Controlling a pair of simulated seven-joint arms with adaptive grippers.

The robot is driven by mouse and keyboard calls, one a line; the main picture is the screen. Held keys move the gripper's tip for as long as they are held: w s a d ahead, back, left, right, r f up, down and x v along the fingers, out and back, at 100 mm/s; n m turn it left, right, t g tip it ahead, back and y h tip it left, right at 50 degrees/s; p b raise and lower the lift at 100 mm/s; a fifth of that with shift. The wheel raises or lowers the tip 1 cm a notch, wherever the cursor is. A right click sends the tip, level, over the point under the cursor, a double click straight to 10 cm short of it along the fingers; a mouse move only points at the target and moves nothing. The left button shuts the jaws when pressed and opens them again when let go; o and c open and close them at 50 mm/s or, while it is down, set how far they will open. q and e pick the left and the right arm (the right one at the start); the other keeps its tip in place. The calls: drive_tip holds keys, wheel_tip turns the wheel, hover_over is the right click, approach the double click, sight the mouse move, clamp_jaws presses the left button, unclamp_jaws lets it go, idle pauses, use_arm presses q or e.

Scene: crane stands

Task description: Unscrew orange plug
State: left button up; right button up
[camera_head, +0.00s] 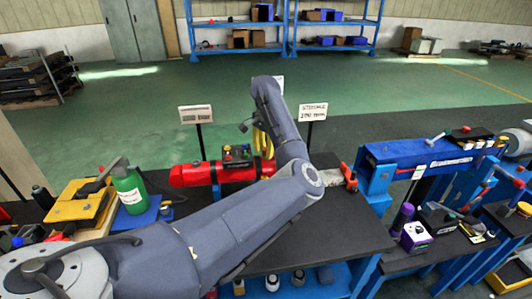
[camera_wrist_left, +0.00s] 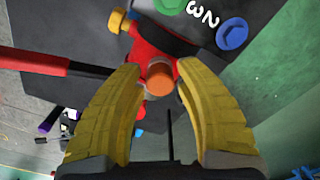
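The orange plug (camera_wrist_left: 160,76) shows in the wrist view as a round orange end on a red fitting (camera_wrist_left: 148,48). My left gripper (camera_wrist_left: 158,68) has two yellow fingers spread apart, one on each side of the plug, with small gaps visible between fingers and plug. In the head view, my left gripper (camera_head: 263,143) hangs just right of a dark control box (camera_head: 237,156) on the red cylinder-shaped unit (camera_head: 195,174). My arm covers part of that bench, and I cannot make out the plug there. My right gripper is not in view.
A blue numbered knob (camera_wrist_left: 232,34) and a green one (camera_wrist_left: 168,5) sit beyond the plug. Two signs (camera_head: 196,115) (camera_head: 313,112) stand behind the red unit. A green bottle (camera_head: 130,190) stands left, a blue beam unit (camera_head: 425,158) right. The black bench top (camera_head: 345,235) has bare room.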

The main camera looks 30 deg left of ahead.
use_arm(q)
drive_tip(key=m, duration=1.2)
drive_tip(key=shift+m, duration=0.3)
drive_tip(key=shift+c, duration=0.3)
clamp_jaws()
drive_tip(key=shift+r, duration=0.1)
idle(0.7)
drive_tip(key=n, duration=0.4)
drive_tip(key=shift+r+n, duration=0.1)
drive_tip(key=shift+n, duration=0.5)
